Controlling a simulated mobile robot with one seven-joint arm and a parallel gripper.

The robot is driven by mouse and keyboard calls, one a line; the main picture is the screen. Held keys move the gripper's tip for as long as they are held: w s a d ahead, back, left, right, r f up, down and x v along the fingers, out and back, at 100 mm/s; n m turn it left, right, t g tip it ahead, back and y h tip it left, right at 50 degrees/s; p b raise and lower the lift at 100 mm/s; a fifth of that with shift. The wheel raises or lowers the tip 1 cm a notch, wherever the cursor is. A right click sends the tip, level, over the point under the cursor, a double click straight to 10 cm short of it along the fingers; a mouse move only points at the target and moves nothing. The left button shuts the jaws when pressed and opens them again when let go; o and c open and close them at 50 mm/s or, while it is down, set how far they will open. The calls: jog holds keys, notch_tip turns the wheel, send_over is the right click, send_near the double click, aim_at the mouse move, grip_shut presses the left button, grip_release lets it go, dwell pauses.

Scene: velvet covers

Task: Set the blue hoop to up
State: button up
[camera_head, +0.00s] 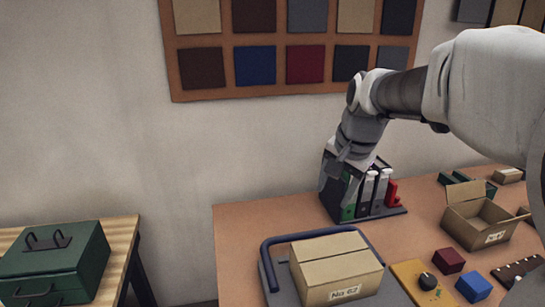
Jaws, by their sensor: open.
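The blue hoop (264,258) is a dark blue U-shaped bar at the grey base plate (283,293). It runs along the left and behind a closed cardboard box (335,265) that sits on the plate. The hoop looks low, but its exact tilt is hard to tell, and the box hides part of it. My gripper (337,180) points down above and behind the hoop, in front of the binders. It is open and apart from the hoop; its fingertips are small and hard to make out against the binders.
Binders (366,191) stand in a dark holder at the table's back. An open carton (478,219), a yellow plate with a black knob (421,281), a dark red block (449,261) and a blue block (473,287) lie to the right. A green toolbox (55,262) stands on a separate left table.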

jog(key=w+f+m+g, duration=0.1)
jog(key=w+f+m, duration=0.4)
jog(key=w, duration=0.6)
jog(key=m, duration=0.2)
send_near(306, 233)
jog(key=shift+g+h, duration=0.3)
jog(key=f, duration=0.3)
jog(key=w+f, duration=0.1)
jog(key=f, duration=0.1)
jog(key=w+a+f, duration=0.1)
jog(key=f, duration=0.2)
jog(key=shift+w+f+b, duration=0.2)
jog(key=shift+f+b, duration=0.1)
jog(key=shift+f, duration=0.1)
grip_shut()
